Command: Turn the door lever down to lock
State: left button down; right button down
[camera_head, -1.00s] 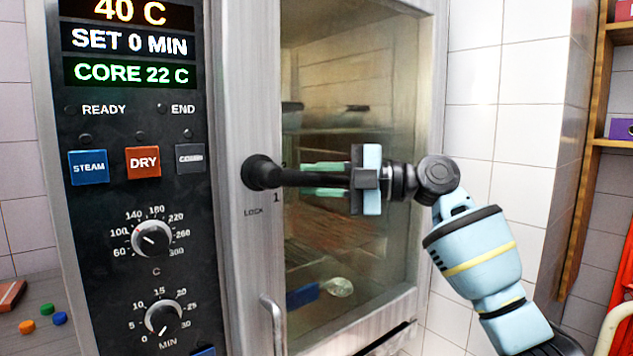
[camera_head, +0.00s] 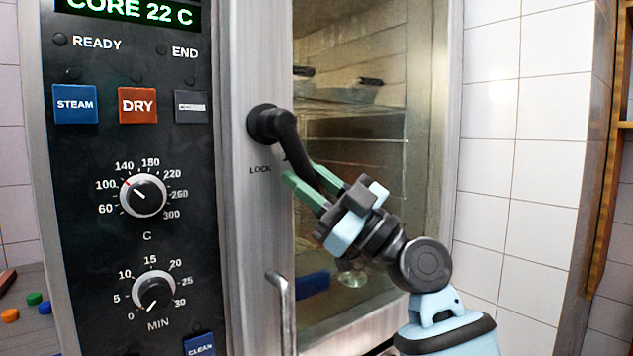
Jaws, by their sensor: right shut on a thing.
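The black door lever (camera_head: 287,137) is on the oven door's metal frame, with its round hub at the upper left. The lever slants down and to the right from the hub, close beside the printed word LOCK. My right gripper (camera_head: 306,177) has its green fingers on either side of the lever's outer part and is shut on it. The gripper hides the lever's far end. My left gripper is not in view.
The oven's glass door (camera_head: 375,150) shows racks inside. A curved metal handle (camera_head: 284,305) stands out below the lever. The control panel (camera_head: 100,245) with dials and buttons is left. White wall tiles (camera_head: 500,160) are at the right.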

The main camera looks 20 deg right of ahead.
jog(key=m+t, duration=0.1)
jog(key=a+m+t, duration=0.1)
jog(key=m+h, duration=0.1)
jog(key=shift+s+a+f+t, duration=0.15)
jog(key=shift+s+t, duration=0.15)
jog(key=shift+t, duration=0.1)
jog(key=m+t+h+p, duration=0.1)
jog(key=m, duration=0.1)
jog(key=a+m+t+h+p, duration=0.1)
jog(key=m+t+h, duration=0.1)
jog(key=m, duration=0.1)
jog(key=s+a+m+t+h+p, duration=0.1)
jog(key=m+t, duration=0.1)
jog(key=shift+a+f+m+h+p, duration=0.1)
jog(key=shift+a+m+h+p, duration=0.1)
jog(key=shift+m+h+p, duration=0.15)
jog(key=shift+h, duration=0.25)
jog(key=shift+m, duration=0.25)
jog(key=c, duration=1.2)
grip_release()
jog(key=shift+a+f, duration=0.1)
jog(key=shift+w, duration=0.1)
jog(key=shift+f, duration=0.15)
